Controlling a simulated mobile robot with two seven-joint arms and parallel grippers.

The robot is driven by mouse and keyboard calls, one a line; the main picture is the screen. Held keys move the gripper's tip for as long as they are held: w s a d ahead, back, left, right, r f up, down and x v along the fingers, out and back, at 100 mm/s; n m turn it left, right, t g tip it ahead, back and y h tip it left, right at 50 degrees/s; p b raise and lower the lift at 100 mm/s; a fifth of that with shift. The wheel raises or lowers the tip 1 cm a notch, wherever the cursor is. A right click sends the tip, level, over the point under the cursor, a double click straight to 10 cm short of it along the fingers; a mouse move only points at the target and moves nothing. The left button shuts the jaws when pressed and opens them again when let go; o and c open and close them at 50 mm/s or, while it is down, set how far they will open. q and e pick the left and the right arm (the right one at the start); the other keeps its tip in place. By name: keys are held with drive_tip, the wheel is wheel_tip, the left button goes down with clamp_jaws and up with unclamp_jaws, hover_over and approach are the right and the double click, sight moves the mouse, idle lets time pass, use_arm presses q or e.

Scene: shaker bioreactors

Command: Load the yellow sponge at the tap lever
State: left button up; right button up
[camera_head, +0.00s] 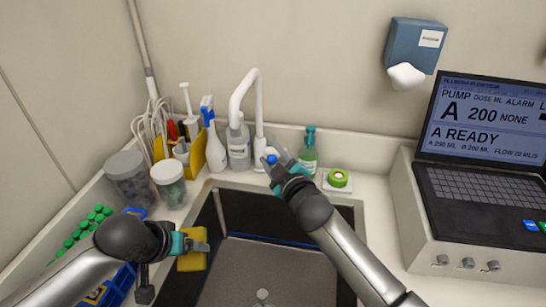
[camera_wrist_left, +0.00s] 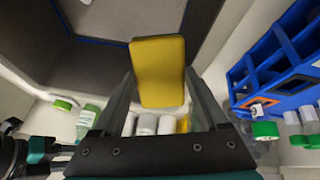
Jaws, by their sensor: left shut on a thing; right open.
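The yellow sponge (camera_head: 191,263) is held in my left gripper (camera_head: 197,244), above the left edge of the sink (camera_head: 270,270). In the left wrist view the sponge (camera_wrist_left: 158,70) stands between the two fingers of the shut left gripper (camera_wrist_left: 160,88). The white tap (camera_head: 243,95) arches up behind the sink. A small blue-tipped part, seemingly the tap lever (camera_head: 271,159), shows at the tap's right base. My right gripper (camera_head: 279,163) is open beside this blue tip; I cannot tell whether they touch.
A blue rack with green-capped tubes (camera_head: 130,275) stands left of the sink. Jars (camera_head: 168,183), a yellow tool holder (camera_head: 195,150) and bottles (camera_head: 215,148) line the back left. A green bottle (camera_head: 308,150) and green tape roll (camera_head: 338,178) stand right of the tap. A pump console (camera_head: 485,150) fills the right.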

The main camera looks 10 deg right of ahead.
drive_tip(key=shift+s+d+f, duration=0.1)
drive_tip(key=shift+d+f, duration=0.05)
drive_tip(key=shift+s, duration=0.25)
drive_tip(key=v, duration=1.1)
drive_tip(key=shift+s+p, duration=0.15)
drive_tip(key=shift+p, duration=0.3)
